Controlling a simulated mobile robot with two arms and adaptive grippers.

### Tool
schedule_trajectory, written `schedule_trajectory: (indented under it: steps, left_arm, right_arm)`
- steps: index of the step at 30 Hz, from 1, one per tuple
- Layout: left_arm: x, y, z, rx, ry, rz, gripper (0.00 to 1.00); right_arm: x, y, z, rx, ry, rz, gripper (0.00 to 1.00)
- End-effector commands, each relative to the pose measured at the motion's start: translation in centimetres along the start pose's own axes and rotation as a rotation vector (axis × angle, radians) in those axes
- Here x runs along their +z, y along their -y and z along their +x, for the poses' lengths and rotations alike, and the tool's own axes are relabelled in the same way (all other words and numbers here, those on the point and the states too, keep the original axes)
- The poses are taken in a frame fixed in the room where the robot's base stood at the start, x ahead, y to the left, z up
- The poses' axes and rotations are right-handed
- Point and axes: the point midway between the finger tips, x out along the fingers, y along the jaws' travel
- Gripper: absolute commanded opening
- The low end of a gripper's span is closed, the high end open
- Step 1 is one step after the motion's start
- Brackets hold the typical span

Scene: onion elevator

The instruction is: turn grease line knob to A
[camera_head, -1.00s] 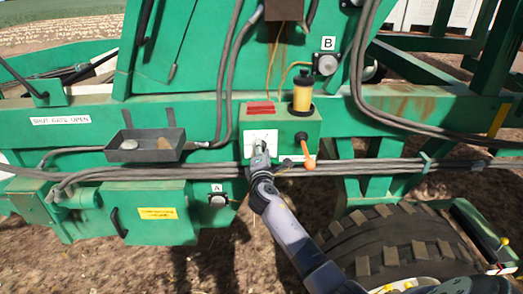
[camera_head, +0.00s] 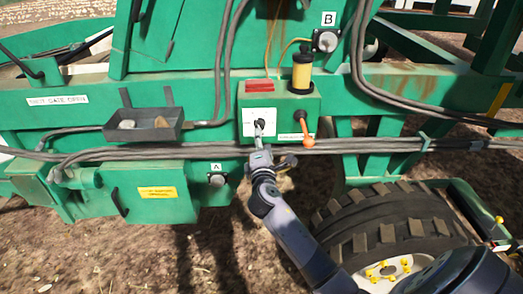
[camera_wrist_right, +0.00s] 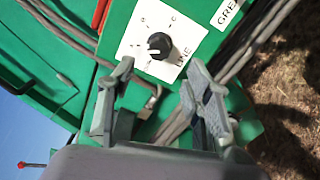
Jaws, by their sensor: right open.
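The black round knob (camera_head: 259,123) sits on a white square plate (camera_head: 250,115) on the front of a green box. In the right wrist view the knob (camera_wrist_right: 160,46) is close and unobstructed, with small marks around it. I cannot read its setting clearly. My right gripper (camera_head: 260,152) is just below the plate, apart from the knob. In the wrist view its two fingers (camera_wrist_right: 158,95) are spread with nothing between them, and the knob lies beyond the tips. My left gripper is out of view.
An orange-handled lever (camera_head: 308,130) is right of the plate, below a yellow cylinder (camera_head: 301,72). Hoses (camera_head: 150,152) run across below the box. Round fittings labelled A (camera_head: 217,180) and B (camera_head: 326,41) are on the machine. A grey tray (camera_head: 150,128) is left; a tyre (camera_head: 385,225) is lower right.

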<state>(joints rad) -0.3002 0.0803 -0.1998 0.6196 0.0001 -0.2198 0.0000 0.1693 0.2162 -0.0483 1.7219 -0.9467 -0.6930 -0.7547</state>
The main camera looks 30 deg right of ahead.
Motion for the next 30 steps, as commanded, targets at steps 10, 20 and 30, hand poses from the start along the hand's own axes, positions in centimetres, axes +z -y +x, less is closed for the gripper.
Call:
schedule_trajectory:
  steps: [10,20,30]
  left_arm:
    - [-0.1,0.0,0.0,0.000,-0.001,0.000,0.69]
    - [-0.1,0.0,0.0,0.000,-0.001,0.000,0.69]
    - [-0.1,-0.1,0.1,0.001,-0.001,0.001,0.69]
  right_arm:
    - [0.0,0.0,-3.7,-0.001,0.000,0.000,0.46]
    - [0.0,0.0,-3.8,-0.001,0.000,0.000,0.46]
    - [-1.2,2.7,-3.8,-0.048,-0.032,0.018,0.46]
